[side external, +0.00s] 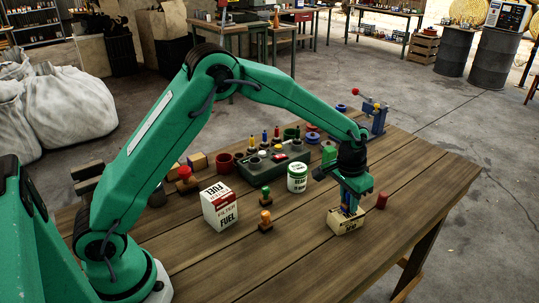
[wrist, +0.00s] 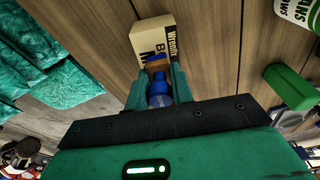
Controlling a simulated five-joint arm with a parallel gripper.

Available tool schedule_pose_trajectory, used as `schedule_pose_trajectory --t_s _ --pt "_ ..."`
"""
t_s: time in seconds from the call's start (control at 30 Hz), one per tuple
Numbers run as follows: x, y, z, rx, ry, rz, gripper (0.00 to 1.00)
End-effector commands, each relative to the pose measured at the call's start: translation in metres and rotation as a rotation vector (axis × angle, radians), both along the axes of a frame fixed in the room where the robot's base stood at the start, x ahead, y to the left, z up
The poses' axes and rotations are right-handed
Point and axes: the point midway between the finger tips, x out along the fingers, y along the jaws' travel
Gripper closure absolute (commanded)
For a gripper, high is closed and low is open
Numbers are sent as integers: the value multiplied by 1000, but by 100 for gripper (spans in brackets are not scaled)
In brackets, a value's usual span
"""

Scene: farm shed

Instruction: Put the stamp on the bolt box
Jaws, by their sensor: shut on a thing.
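The bolt box (side external: 346,223) is a small cream carton standing on the wooden table at the right, below my gripper (side external: 348,207). In the wrist view the box (wrist: 150,40) shows dark lettering at the top centre. My gripper (wrist: 160,70) is shut on the stamp (wrist: 160,95), which has a blue handle and a brown wooden base. The stamp is over the box, its base at the box's near edge in the wrist view. I cannot tell whether the base touches the box top. The fingers hide part of the stamp in the side view.
A fuel box (side external: 220,207), a green-handled stamp (side external: 265,196), an orange-handled stamp (side external: 265,221) and a white can (side external: 297,177) stand left of the bolt box. A red cylinder (side external: 382,201) is close on its right. The table's front right is clear.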

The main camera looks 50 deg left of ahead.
Motion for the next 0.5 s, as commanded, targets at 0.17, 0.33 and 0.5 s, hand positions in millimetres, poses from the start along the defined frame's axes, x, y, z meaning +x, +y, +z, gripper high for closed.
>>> schedule_pose_trajectory --t_s 0.17,0.33,0.5 --pt "0 0 -6 0 -1 0 99" --pt "0 0 -5 0 -1 0 99" --pt "0 0 -9 0 -1 0 99"
